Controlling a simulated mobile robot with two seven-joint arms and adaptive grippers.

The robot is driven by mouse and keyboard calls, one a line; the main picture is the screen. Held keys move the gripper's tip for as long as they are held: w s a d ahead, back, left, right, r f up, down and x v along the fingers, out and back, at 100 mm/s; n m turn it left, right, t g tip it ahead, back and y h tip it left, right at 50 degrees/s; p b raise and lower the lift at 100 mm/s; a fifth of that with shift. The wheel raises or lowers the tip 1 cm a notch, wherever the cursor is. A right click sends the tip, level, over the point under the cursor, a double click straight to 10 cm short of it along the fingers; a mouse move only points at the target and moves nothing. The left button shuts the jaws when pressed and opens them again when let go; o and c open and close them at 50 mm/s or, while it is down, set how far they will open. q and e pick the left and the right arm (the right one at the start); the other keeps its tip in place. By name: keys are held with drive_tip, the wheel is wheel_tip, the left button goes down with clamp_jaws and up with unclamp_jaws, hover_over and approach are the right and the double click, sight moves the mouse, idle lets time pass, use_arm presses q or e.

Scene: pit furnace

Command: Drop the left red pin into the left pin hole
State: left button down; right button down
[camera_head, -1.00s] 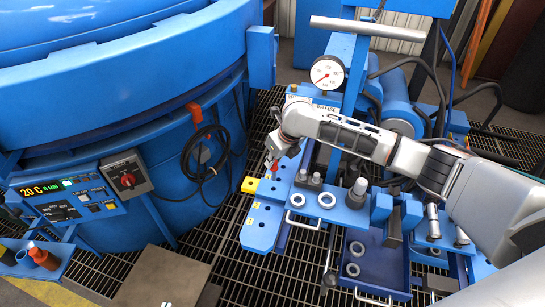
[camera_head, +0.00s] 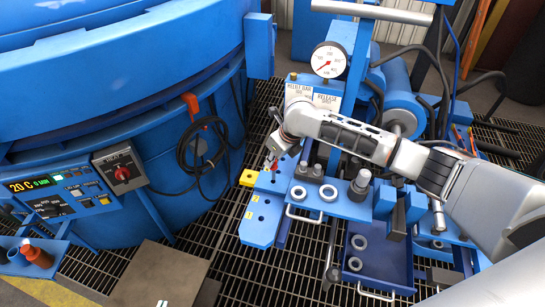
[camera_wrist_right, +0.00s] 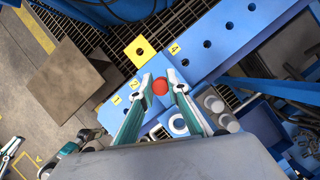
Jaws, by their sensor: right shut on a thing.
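A red pin (camera_wrist_right: 160,86) is held between the fingertips of my right gripper (camera_wrist_right: 160,90), which is shut on it. In the head view, the right arm comes in from the right and the pin (camera_head: 269,165) hangs over the blue perforated plate (camera_head: 258,232), just right of the yellow tab (camera_head: 249,177). In the right wrist view, the pin lines up with the row of dark holes (camera_wrist_right: 207,43). Whether its lower end is in a hole is hidden. Small pale tips at the bottom edge appear to be my left gripper (camera_head: 162,303); its opening is unclear.
The large blue furnace (camera_head: 120,100) stands left, with a control panel (camera_head: 65,193). A pressure gauge (camera_head: 328,60) stands behind the plate. Rings and dark cylinders sit right of the plate, above a blue drawer (camera_head: 385,262).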

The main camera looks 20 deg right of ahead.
sight(273, 168)
drive_tip(key=shift+f+b, duration=0.7)
drive_tip(key=shift+f, duration=0.6)
drive_tip(key=shift+f+b, duration=0.5)
drive_tip(key=shift+f, duration=0.25)
drive_tip(key=shift+f+b, duration=0.5)
drive_tip(key=shift+f, duration=0.8)
drive_tip(key=c, duration=1.9)
unclamp_jaws()
